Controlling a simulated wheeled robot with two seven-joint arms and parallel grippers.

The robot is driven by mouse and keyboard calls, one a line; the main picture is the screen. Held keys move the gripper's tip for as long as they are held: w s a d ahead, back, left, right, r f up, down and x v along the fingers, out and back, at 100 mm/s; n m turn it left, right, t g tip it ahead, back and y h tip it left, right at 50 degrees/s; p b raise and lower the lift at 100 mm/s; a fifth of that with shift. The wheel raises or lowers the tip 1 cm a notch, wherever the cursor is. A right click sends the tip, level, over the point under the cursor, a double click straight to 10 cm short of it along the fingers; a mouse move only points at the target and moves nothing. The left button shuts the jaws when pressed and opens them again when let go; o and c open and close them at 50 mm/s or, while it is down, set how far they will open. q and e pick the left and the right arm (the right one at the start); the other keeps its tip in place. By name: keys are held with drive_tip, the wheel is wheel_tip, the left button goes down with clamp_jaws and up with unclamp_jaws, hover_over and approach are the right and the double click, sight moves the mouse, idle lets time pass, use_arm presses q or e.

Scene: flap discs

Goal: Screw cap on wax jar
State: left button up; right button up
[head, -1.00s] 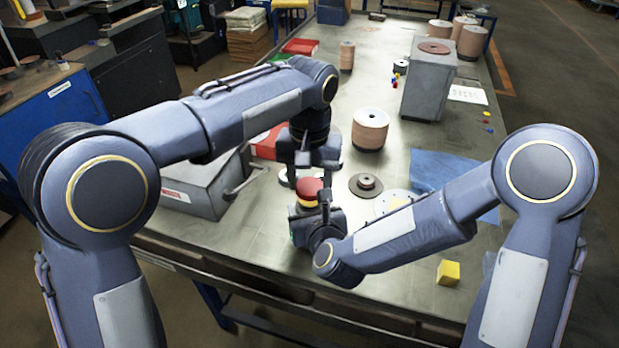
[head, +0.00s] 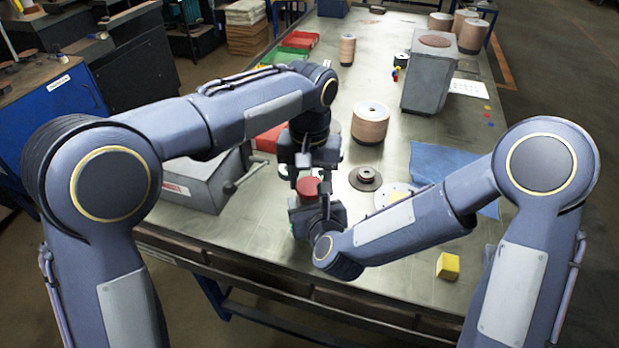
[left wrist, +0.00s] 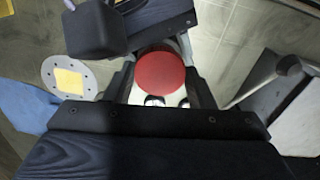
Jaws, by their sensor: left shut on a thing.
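The round red cap (head: 307,186) is low in the middle of the head view, near the front edge of the table. My left gripper (head: 306,172) points down over it. In the left wrist view the red cap (left wrist: 160,73) sits between the fingers of my left gripper (left wrist: 160,85), which is shut on it. My right gripper (head: 319,214) comes in from the right, just under and beside the cap. Its dark body also shows at the top of the left wrist view. The jar is hidden behind the grippers, so I cannot tell how the right fingers stand around it.
A yellow block (head: 447,266) lies front right. A blue cloth (head: 436,166) and a brown flap disc (head: 365,179) lie right of the grippers. A stack of discs (head: 370,123) stands behind. A grey metal box (head: 205,182) is at left. The front right tabletop is fairly clear.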

use_arm(q)
drive_tip(key=shift+f, duration=0.5)
drive_tip(key=o, duration=0.9)
drive_tip(key=shift+o, duration=0.2)
drive_tip(key=shift+r, duration=2.25)
drive_tip(key=shift+c, duration=0.4)
